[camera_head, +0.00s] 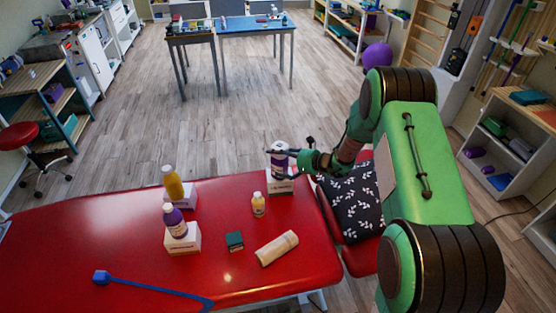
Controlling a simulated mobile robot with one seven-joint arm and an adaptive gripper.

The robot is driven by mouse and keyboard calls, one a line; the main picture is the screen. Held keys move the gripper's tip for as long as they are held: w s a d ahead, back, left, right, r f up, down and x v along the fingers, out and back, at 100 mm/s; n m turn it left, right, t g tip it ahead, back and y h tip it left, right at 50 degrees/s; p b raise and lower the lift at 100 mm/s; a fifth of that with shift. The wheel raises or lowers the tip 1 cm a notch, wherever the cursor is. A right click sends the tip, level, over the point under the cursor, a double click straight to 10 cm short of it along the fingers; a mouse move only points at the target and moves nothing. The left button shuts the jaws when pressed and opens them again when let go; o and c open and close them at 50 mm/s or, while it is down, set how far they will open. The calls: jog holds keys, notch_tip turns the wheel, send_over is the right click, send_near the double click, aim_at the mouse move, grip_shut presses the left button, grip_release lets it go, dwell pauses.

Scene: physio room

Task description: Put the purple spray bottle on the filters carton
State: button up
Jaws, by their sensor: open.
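My gripper (288,152) reaches in from the right at the far right end of the red treatment table. Its open fingers are at a white and purple bottle (278,162), which stands upright on a white carton (280,186). I cannot tell whether the fingers touch it. Another bottle, purple with a white label (175,222), stands upright on a white carton (182,242) at the front left. The printing on the cartons is too small to read, so I cannot tell which is the filters carton.
A yellow bottle (173,184) stands on another carton (189,198).

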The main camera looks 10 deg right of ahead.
jog(key=p+v, duration=0.1)
jog(key=v, duration=1)
jog(key=shift+s+d, duration=0.1)
jog(key=shift+d, duration=0.05)
jog(key=s+a+r+n+g, duration=0.2)
jog(key=s+a+r+n, duration=0.25)
jog(key=s+r, duration=0.2)
jog(key=s+a+r+n+g+h, duration=0.1)
jog(key=s+a+r+n+g, duration=0.1)
jog(key=s+a+r+n, duration=0.45)
jog(key=s+a+r+n+g, duration=0.25)
jog(key=s+r, duration=0.35)
jog(key=r, duration=0.3)
jog(key=s+d+r+n+t+h, duration=0.1)
jog(key=s+d+r+n+h, duration=0.1)
jog(key=s, duration=0.6)
jog(key=s+d+r+n+h, duration=0.3)
jog(key=s+r+n, duration=0.2)
jog(key=s+n, duration=0.2)
jog(key=s+d+r+n+t+h, duration=0.1)
jog(key=s+d+r+n+h, duration=0.2)
jog(key=s, duration=0.8)
jog(key=shift+r+n+t, duration=0.2)
jog(key=shift+n+t, duration=0.15)
jog(key=shift+n, duration=0.5)
